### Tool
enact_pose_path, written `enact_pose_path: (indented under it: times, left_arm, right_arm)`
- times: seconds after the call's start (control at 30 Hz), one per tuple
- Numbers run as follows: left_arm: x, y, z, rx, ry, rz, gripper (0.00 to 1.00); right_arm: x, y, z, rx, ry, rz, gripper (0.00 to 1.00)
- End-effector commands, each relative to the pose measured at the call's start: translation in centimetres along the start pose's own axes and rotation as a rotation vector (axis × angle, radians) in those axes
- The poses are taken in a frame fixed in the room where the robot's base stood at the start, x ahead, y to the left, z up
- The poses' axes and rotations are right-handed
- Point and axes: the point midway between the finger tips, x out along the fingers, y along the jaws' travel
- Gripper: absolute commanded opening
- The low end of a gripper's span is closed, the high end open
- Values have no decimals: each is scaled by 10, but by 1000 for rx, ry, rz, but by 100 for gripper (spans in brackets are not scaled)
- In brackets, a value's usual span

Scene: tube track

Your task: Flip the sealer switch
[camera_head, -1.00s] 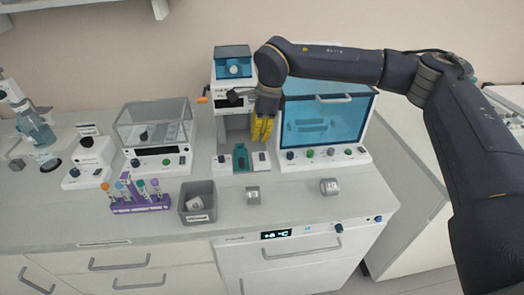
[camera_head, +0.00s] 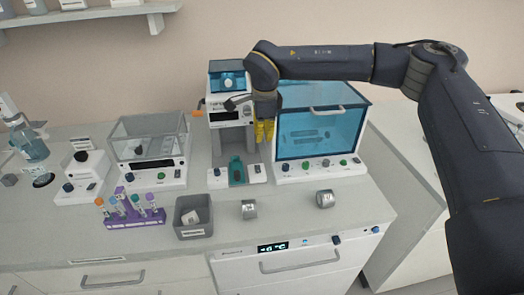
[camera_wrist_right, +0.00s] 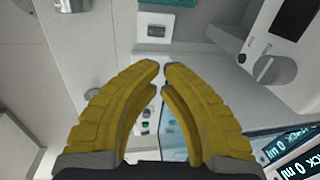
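The sealer (camera_head: 217,146) is a white upright machine with a blue top and an orange side lever, at the back of the bench. A teal holder (camera_head: 237,173) sits on its base. A small dark rocker switch (camera_head: 256,169) is on the base's right part; it also shows ahead of the fingertips in the right wrist view (camera_wrist_right: 156,31). My right gripper (camera_head: 264,141) points down above the switch, apart from it. Its yellow fingertips (camera_wrist_right: 162,66) are together with nothing seen between them. My left gripper is not in view.
A blue-windowed cabinet (camera_head: 322,133) with knobs stands close right of the gripper. A balance-like clear box (camera_head: 150,135), a purple tube rack (camera_head: 135,221), a grey bin (camera_head: 193,231) and two metal cylinders (camera_head: 249,209) (camera_head: 325,198) are on the bench. The front bench surface is mostly clear.

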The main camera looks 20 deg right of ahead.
Motion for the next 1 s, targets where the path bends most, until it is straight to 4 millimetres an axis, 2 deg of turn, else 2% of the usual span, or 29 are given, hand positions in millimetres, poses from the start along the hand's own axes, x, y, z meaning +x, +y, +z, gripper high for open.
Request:
enact_pose_path:
  times: [0.17,0.6,0.8,1.0]
  left_arm:
    - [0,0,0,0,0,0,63]
    - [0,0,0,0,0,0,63]
    - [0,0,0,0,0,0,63]
    - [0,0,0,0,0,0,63]
  right_arm:
    - [23,1,0,1,1,4,0]
    - [99,1,0,1,1,4,0]
    - [121,1,0,1,1,2,0]
    - [132,0,0,0,0,1,0]
